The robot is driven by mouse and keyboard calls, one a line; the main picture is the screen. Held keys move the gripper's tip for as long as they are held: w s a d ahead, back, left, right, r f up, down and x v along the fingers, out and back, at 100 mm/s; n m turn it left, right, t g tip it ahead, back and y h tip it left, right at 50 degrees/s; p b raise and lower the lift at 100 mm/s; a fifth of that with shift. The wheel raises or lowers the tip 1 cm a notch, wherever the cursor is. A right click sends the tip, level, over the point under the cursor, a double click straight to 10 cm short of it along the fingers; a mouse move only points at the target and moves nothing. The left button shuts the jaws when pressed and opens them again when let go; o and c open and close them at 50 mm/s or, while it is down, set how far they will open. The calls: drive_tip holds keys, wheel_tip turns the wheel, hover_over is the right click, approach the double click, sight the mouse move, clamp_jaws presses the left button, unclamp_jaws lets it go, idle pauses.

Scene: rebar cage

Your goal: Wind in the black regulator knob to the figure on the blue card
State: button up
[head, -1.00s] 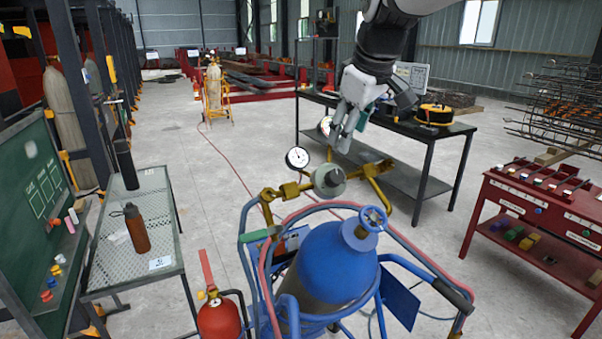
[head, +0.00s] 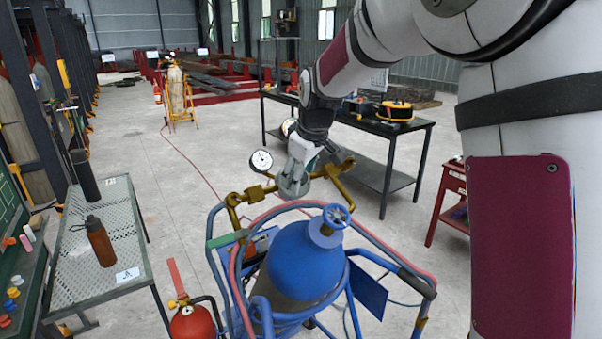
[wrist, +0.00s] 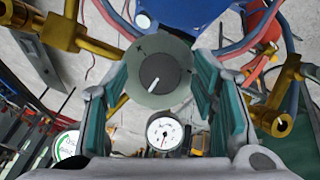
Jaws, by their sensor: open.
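The black regulator knob (wrist: 160,73) has a white pointer line and sits on a round grey-green regulator body (wrist: 145,96). In the head view the regulator body (head: 294,187) is on the brass pipework above the blue cylinder (head: 300,262); my gripper hides the knob there. My gripper (wrist: 162,78) is open, its teal-padded fingers on either side of the knob with gaps showing. In the head view my gripper (head: 302,155) is right at the regulator. A blue panel (head: 368,291) hangs at the cart's right; I can read no figure on it.
A white dial gauge (head: 262,161) stands left of the regulator; gauges show in the wrist view (wrist: 164,132). Brass pipes (wrist: 285,92) flank my fingers. The cart frame (head: 225,262) and red hose surround the cylinder. A mesh table (head: 120,245) and fire extinguisher (head: 192,322) stand left.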

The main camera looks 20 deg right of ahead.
drive_tip(key=c, duration=1.2)
drive_tip(key=shift+o, duration=0.2)
drive_tip(key=shift+m+y, duration=0.3)
drive_tip(key=shift+m, duration=0.1)
drive_tip(key=o, duration=1.2)
drive_tip(key=shift+c, duration=0.2)
drive_tip(key=shift+r, duration=0.15)
drive_tip(key=v, duration=1.1)
drive_tip(key=shift+r, duration=0.35)
drive_tip(key=shift+s, duration=0.15)
